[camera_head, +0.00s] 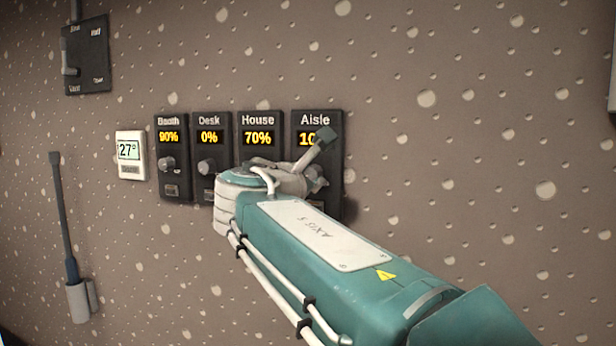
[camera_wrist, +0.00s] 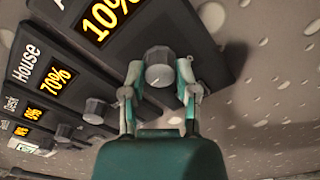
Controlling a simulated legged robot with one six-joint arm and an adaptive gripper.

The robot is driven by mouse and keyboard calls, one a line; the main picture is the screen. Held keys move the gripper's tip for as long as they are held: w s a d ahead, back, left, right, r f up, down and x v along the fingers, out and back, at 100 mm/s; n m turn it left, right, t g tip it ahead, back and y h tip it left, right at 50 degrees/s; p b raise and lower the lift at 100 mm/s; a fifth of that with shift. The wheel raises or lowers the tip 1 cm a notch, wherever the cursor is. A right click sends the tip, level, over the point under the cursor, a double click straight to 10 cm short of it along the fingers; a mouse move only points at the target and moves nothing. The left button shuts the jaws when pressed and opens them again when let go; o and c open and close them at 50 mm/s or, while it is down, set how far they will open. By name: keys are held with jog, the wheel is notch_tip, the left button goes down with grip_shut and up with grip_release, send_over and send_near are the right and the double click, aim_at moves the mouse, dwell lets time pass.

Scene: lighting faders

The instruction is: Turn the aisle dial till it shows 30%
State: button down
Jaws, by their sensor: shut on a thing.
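The Aisle panel (camera_head: 331,135) is the rightmost dimmer on the wall. Its yellow readout is partly covered by my arm in the head view. In the wrist view the Aisle readout (camera_wrist: 108,18) shows 10%. Below it is the round grey aisle dial (camera_wrist: 159,68). My gripper (camera_wrist: 159,80) has one finger on each side of this dial and is shut on it. In the head view my gripper (camera_head: 318,160) is at the Aisle panel, with the dial mostly hidden behind it.
To the left are the House panel (camera_head: 259,128) at 70%, the Desk panel (camera_head: 209,126) at 0% and the Booth panel (camera_head: 168,126) at 90%, each with its own knob. A thermostat (camera_head: 130,153) reads 27°. A switch box (camera_head: 86,55) is at upper left.

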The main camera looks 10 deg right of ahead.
jog(key=m, duration=0.4)
jog(key=shift+m, duration=2.1)
jog(key=shift+f, duration=0.1)
jog(key=shift+c, duration=1.8)
grip_release()
jog(key=shift+d, duration=0.1)
jog(key=v, duration=1.2)
